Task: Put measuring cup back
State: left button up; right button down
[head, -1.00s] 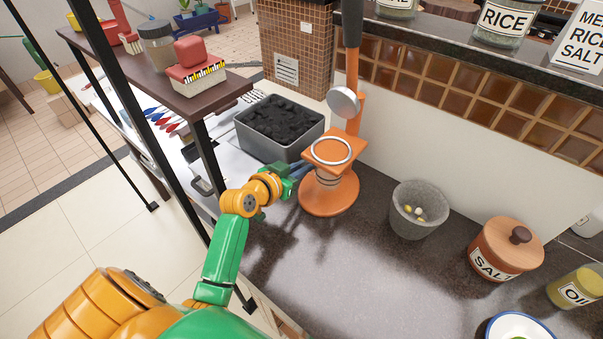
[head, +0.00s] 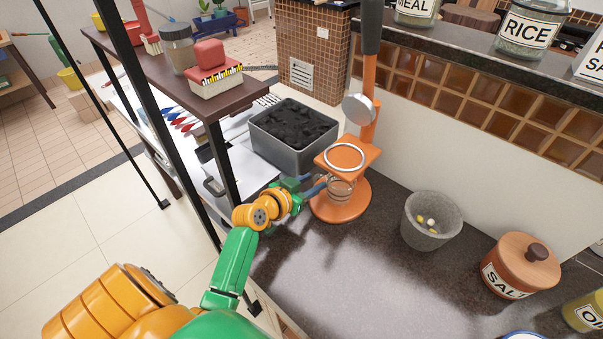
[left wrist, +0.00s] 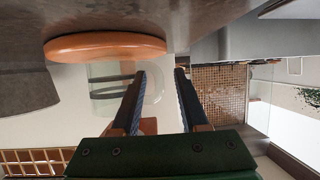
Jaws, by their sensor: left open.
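A clear vessel with dark rings, seemingly the measuring cup (head: 341,189), stands on the round orange base of a press (head: 340,208), under its square platform. It is partly hidden by the platform and my fingers. In the left wrist view, where the scene appears upside down, the clear cup (left wrist: 108,88) lies behind and beside the left-hand finger, partly showing between the fingers. My left gripper (head: 318,185) is open at the press's left side, fingers pointing at the cup; its fingers also show in the left wrist view (left wrist: 160,75). I cannot tell whether they touch it. My right gripper is out of view.
A grey bin of charcoal (head: 292,135) stands behind the gripper. A grey mortar (head: 431,222) and a salt jar (head: 520,266) stand to the right on the dark counter. A dark shelf (head: 200,100) on black posts rises at left. The front counter is clear.

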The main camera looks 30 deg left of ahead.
pick_arm(q)
jog(key=v, duration=1.1)
jog(key=shift+s+d, duration=0.1)
jog(key=shift+s, duration=0.05)
